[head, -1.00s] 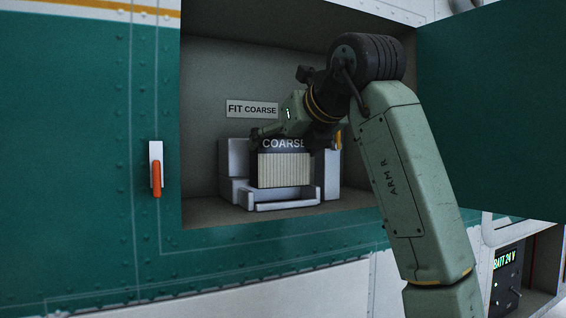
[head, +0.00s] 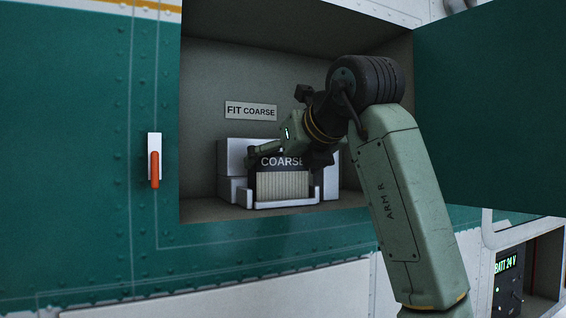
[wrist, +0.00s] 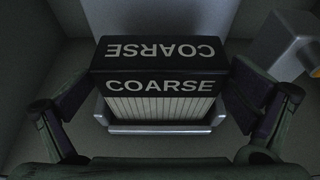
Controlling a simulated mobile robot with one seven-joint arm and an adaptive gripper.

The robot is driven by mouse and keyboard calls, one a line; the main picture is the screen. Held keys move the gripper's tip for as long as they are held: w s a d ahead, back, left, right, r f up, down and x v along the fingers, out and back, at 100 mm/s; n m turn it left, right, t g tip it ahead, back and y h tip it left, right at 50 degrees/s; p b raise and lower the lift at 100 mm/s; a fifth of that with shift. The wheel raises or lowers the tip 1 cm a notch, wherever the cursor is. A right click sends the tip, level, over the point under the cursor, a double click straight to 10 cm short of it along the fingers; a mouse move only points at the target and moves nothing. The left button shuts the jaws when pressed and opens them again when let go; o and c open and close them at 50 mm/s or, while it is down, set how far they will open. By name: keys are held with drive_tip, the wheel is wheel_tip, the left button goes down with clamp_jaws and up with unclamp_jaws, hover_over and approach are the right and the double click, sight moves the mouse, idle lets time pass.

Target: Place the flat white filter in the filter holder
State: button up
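The filter (head: 282,184) has a black cap lettered COARSE and a flat, pleated off-white front. It stands upright in the pale grey filter holder (head: 285,204) inside the open bay, its lower edge behind the holder's front lip. My gripper (head: 283,152) reaches in from the upper right at the filter's cap. In the wrist view, the filter (wrist: 160,88) lies between my two fingers, whose pads meet its left and right ends. The holder's lip (wrist: 160,128) shows below the pleats. Whether the filter rests on the holder's bottom is hidden.
A sign reading FIT COARSE (head: 251,111) is on the bay's back wall. A grey block (wrist: 292,45) stands close by at the right in the wrist view. The open green door (head: 490,105) is right of my arm. An orange handle (head: 155,168) is on the left panel.

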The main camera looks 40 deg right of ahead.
drive_tip(key=shift+r, duration=0.35)
drive_tip(key=p+v, duration=0.2)
drive_tip(key=v, duration=1)
drive_tip(key=shift+f, duration=0.15)
idle(0.5)
